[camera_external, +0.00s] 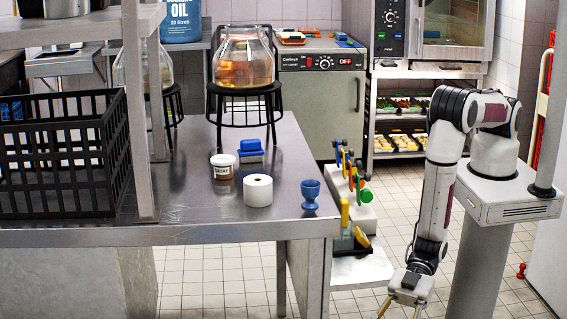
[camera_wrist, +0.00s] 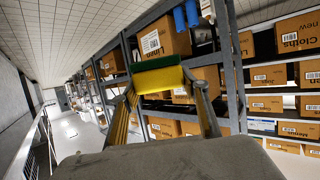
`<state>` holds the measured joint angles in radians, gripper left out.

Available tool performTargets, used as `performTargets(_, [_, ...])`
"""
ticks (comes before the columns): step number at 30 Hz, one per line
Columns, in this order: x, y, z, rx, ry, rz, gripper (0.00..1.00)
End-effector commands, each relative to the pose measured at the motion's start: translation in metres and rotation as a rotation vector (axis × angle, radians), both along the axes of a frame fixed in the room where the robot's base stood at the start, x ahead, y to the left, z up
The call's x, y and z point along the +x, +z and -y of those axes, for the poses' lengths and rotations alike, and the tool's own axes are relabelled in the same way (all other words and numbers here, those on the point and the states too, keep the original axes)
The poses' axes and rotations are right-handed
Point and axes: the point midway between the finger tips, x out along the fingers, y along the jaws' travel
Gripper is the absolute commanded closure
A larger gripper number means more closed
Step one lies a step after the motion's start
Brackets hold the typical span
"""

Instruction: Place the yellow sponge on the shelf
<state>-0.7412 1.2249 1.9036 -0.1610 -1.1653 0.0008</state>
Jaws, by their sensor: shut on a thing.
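My gripper (camera_external: 402,308) hangs low at the bottom edge of the external view, with its fingertips cut off by the frame. In the wrist view my gripper (camera_wrist: 160,88) is shut on the yellow sponge (camera_wrist: 160,80), which has a green layer along its top edge. The sponge lies crosswise between the two fingers, clear of any surface. The external view does not show it. A metal rack of shelves (camera_wrist: 231,70) with cardboard boxes stands behind the sponge in the wrist view. I cannot tell which shelf is meant.
A steel counter (camera_external: 190,215) holds a black crate (camera_external: 62,135), a white roll (camera_external: 258,190), a blue cup (camera_external: 310,194), a jar (camera_external: 223,166) and a glass vessel (camera_external: 243,60) on a stand. An oven (camera_external: 455,28) stands behind. Tiled floor (camera_external: 210,280) lies beneath.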

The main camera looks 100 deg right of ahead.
Motion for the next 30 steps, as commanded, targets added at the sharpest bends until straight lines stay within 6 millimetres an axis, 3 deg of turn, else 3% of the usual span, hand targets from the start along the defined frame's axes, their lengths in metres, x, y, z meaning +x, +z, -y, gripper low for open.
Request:
performTargets(5, [-0.032, -0.034, 0.024, -0.006, -0.036, -0.004, 0.7])
performTargets(12, [-0.046, -0.052, 0.072, -0.003, -0.136, -0.002, 0.7])
performTargets(20, [-0.024, -0.036, 0.141, 0.0, -0.303, 0.0, 0.7])
performTargets(30, [0.01, 0.002, 0.242, 0.002, -0.532, 0.001, 0.7])
